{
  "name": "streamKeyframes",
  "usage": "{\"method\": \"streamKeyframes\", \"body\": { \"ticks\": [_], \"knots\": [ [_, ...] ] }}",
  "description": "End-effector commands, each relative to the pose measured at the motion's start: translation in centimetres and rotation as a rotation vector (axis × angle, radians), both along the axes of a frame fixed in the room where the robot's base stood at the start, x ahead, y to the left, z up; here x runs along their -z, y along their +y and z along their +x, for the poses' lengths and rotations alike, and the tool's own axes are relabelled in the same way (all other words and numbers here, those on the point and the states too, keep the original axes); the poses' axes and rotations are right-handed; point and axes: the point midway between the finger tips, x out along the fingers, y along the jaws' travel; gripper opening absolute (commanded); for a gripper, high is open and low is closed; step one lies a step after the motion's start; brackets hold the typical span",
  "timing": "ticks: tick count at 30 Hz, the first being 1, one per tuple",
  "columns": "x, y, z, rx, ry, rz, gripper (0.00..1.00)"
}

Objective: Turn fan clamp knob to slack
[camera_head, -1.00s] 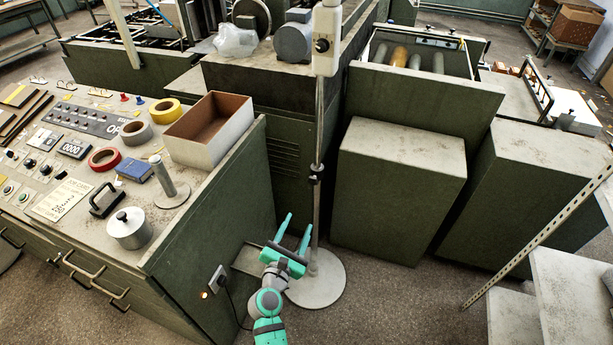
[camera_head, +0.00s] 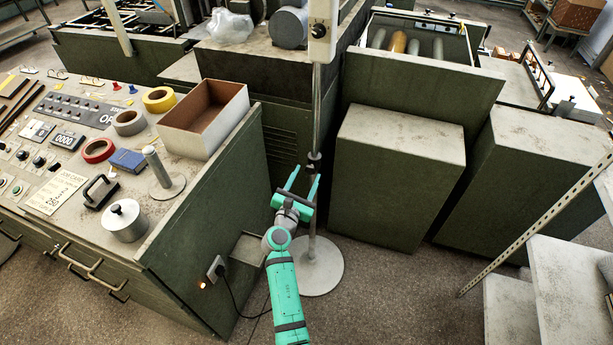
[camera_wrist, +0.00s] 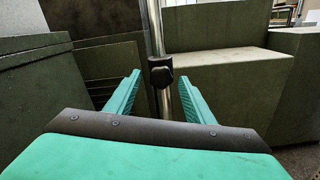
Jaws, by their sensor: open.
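The clamp knob (camera_wrist: 161,76) is a black lobed knob on a thin metal pole. In the head view the black clamp (camera_head: 314,163) sits partway up the pole (camera_head: 316,115), which rises from a round pale base (camera_head: 315,268). My gripper (camera_head: 303,180) is open, its green fingers pointing up toward the clamp from just below it. In the wrist view my gripper (camera_wrist: 160,92) has its fingers spread to either side of the pole and knob, with a gap on both sides. The knob appears a little beyond the fingertips, and nothing is held.
The green console (camera_head: 220,235) stands close on the left, with an open box (camera_head: 205,115) on its top. A green block-shaped cabinet (camera_head: 390,190) stands to the right of the pole. A cable (camera_head: 232,298) hangs from the console's outlet.

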Motion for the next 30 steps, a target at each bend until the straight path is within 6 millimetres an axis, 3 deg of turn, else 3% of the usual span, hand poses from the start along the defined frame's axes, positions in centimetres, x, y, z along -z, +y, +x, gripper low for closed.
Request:
{"method": "streamKeyframes", "body": {
  "ticks": [11, 12, 17, 19, 20, 22, 30],
  "knots": [
    [0.0, -0.4, 0.7, 0.002, -0.001, 0.001, 0.49],
    [0.0, -0.3, 0.7, 0.001, 0.0, 0.001, 0.46],
    [0.0, 0.4, 0.6, -0.008, 0.001, 0.001, 0.08],
    [0.1, 0.5, 0.6, -0.009, 0.002, 0.001, 0.07],
    [0.1, -0.9, 0.6, 0.007, 0.002, 0.002, 0.07],
    [0.2, -0.1, 0.6, -0.002, 0.002, 0.002, 0.07],
    [0.3, -0.2, 0.5, 0.001, -0.013, 0.057, 0.07]
  ]
}}
